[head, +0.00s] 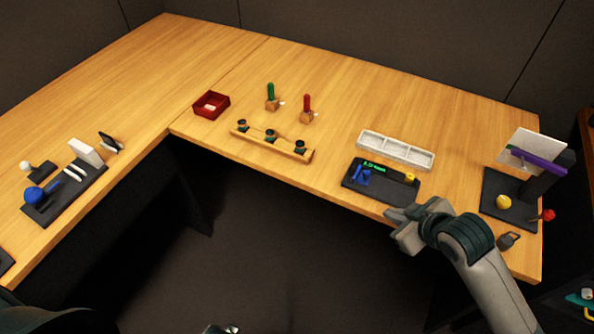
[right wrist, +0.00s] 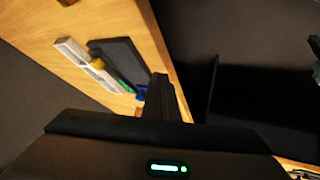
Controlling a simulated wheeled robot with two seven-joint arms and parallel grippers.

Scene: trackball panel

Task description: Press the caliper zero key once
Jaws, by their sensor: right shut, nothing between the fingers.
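No label on the key is legible. The slab (right wrist: 112,48) and yellow key (right wrist: 98,63) also show in the right wrist view. My right gripper (head: 396,225) is shut and empty, in front of the slab's near right corner and apart from the key. A small grey piece at the bottom edge, probably my left gripper (head: 220,329), is mostly cut off.
A white compartment tray (head: 397,150) lies just behind the panel. A wooden rail (head: 272,143), two upright handles and a red box (head: 211,105) are left. Bare table lies between.

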